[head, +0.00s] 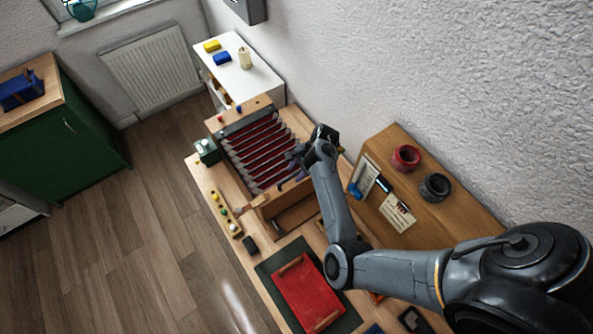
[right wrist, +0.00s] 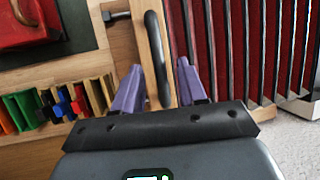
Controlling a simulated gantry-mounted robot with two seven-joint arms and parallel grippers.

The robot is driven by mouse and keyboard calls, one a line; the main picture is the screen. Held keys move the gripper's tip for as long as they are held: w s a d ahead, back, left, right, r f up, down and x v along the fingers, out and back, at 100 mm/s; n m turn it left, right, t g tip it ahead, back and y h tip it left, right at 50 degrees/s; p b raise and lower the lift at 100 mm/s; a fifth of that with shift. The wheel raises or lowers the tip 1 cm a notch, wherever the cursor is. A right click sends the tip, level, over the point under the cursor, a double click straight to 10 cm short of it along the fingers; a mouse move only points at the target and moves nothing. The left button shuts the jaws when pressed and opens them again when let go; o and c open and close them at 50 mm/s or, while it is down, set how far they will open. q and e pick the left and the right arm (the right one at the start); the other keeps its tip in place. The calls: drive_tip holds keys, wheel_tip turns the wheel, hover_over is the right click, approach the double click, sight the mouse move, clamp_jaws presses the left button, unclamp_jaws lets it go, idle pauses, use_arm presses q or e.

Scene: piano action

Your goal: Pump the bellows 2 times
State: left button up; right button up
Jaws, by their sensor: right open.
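The bellows (head: 258,152) has dark red folds with pale grey edges and sits in a wooden frame on the workbench. Its folds are spread apart and also show at the right of the right wrist view (right wrist: 232,45). A dark curved handle (right wrist: 154,45) is fixed to a wooden board beside the folds. My right gripper (head: 293,170) is at the bellows' near right side. In the right wrist view its purple fingers (right wrist: 158,82) are open, one on each side of the handle. I cannot tell whether they touch it. My left gripper is not in view.
A red panel (head: 308,293) lies on a dark green mat at the bench front. A wooden cabinet (head: 455,232) with a red and a black roll stands right, close to my right arm. A white cabinet (head: 238,80) stands behind. The floor at left is clear.

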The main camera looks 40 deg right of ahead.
drive_tip(key=shift+a+f, duration=0.1)
drive_tip(key=shift+f, duration=0.15)
drive_tip(key=shift+c, duration=0.4)
clamp_jaws()
